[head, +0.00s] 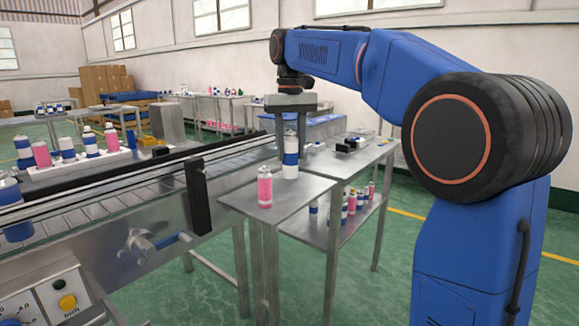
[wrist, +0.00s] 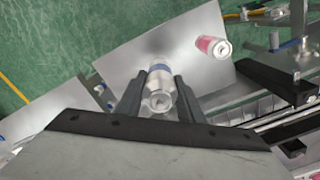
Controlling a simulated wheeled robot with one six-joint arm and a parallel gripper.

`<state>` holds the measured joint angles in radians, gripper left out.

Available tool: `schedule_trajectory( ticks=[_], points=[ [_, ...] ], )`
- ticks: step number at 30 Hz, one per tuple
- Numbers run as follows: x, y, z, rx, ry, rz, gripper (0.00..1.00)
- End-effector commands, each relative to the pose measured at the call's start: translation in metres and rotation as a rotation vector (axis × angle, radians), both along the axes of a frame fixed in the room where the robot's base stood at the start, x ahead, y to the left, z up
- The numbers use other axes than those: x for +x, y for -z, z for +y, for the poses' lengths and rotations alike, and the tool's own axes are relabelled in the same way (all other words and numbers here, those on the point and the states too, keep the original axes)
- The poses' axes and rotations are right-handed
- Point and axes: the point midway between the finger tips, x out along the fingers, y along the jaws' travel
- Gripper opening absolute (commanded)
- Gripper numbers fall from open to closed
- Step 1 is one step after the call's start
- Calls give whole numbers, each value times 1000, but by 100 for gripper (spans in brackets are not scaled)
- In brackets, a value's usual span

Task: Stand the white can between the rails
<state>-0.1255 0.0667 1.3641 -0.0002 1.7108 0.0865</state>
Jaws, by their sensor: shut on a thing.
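The white can (head: 291,158) has a blue band and is upright at the back of the small metal table, below my gripper. My gripper (head: 291,132) is shut on it from above, one finger on each side. In the wrist view the can (wrist: 160,98) sits between the two fingers of my gripper (wrist: 160,92). I cannot tell whether its base touches the table. The rails (head: 100,176) run along the conveyor to the left, and part of them shows at the right of the wrist view (wrist: 275,83).
A pink can (head: 265,188) stands on the small table (head: 240,200), in front of the white can. A black upright block (head: 197,195) is on the conveyor's near side. A blue-and-white can (head: 14,212) is on the conveyor at far left. Several cans stand on the lower shelf.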

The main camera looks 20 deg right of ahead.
Motion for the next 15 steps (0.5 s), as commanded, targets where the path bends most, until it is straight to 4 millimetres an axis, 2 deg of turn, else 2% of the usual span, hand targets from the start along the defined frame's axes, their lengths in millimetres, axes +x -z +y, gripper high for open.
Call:
schedule_trajectory(
  ticks=[9, 15],
  points=[
    [-1, 35, 0, 0, 0, 1, 12],
    [0, 44, 0, 0, 0, -1, 12]
  ],
)
